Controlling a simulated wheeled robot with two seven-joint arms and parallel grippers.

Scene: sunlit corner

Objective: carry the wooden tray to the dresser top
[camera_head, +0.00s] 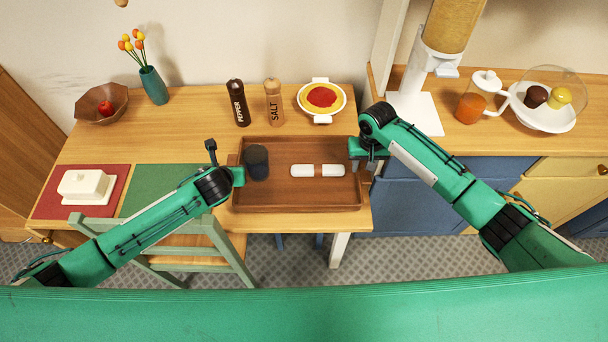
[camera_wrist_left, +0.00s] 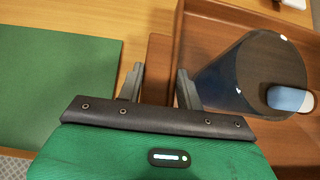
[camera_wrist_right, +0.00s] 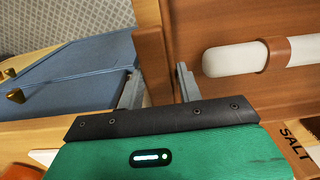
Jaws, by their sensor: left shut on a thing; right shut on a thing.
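The wooden tray (camera_head: 325,198) is at the right end of the table, looking level; I cannot tell whether it rests or hangs just above. In it are a dark cup (camera_head: 257,162) at left and a white cylinder with a brown band (camera_head: 318,170). My left gripper (camera_head: 238,177) is shut on its left wall; the left wrist view shows the fingers (camera_wrist_left: 160,80) either side of it. My right gripper (camera_head: 358,150) is shut on its right wall, also seen in the right wrist view (camera_wrist_right: 158,80). The dresser top (camera_head: 465,139) is at right, above blue and yellow fronts.
On the dresser stand a dispenser (camera_head: 436,50), a juice jug (camera_head: 476,100) and a white bowl (camera_head: 541,117). Behind the tray are a pepper mill (camera_head: 238,103), a salt mill (camera_head: 273,103) and a pie dish (camera_head: 321,98). A green chair (camera_head: 190,245) stands in front.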

